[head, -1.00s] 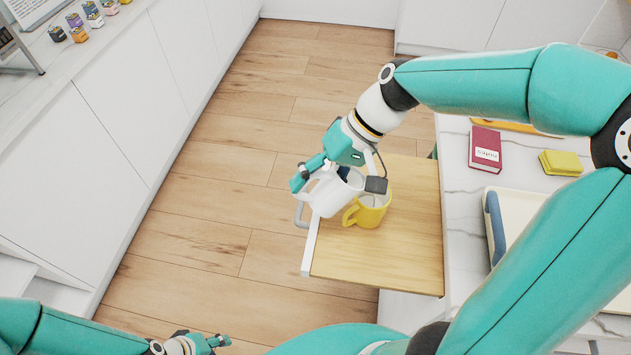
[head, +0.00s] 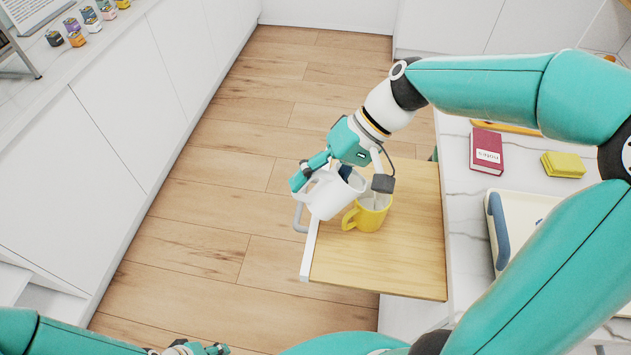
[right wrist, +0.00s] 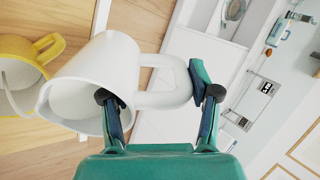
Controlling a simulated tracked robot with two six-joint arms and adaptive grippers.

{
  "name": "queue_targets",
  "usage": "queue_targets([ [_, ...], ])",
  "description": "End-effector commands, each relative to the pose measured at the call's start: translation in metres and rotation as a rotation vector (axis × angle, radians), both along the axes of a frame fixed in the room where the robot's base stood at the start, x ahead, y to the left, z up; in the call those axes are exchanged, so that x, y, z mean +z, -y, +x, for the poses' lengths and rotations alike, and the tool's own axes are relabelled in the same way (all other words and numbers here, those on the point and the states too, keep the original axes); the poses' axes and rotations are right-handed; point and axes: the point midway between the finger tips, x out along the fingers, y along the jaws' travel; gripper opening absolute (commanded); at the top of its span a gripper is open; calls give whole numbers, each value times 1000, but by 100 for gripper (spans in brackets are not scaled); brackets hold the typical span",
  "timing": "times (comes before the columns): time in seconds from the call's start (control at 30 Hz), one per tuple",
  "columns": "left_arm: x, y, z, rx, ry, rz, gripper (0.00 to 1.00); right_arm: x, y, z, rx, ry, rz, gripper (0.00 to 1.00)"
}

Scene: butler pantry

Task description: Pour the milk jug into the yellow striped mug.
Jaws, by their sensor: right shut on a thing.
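The white milk jug (head: 330,198) is tilted in my right gripper (head: 341,180), just left of the yellow mug and near its rim. In the right wrist view the jug (right wrist: 95,75) shows its handle between the two fingers of my right gripper (right wrist: 160,105). The yellow mug (head: 367,217) stands upright on the wooden pull-out board, its handle toward the left. It is partly visible at the left of the right wrist view (right wrist: 20,50), with something pale at its mouth; I cannot tell whether milk flows. My left gripper (head: 200,348) is low at the bottom edge, partly cut off.
The wooden board (head: 400,265) juts out over the floor from the marble counter. On the counter are a red book (head: 486,152), a yellow block (head: 563,165) and a pale tray (head: 520,205) with blue handle. Small jars stand on the far left counter.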

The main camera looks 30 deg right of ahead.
Motion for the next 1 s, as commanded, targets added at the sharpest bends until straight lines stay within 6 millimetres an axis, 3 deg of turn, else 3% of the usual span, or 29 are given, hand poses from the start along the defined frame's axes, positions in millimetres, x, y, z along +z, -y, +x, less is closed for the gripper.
queue_targets([
  [1.0,-19,0,0,0,0,0,40,5,4,0,-3,19,82,0],
])
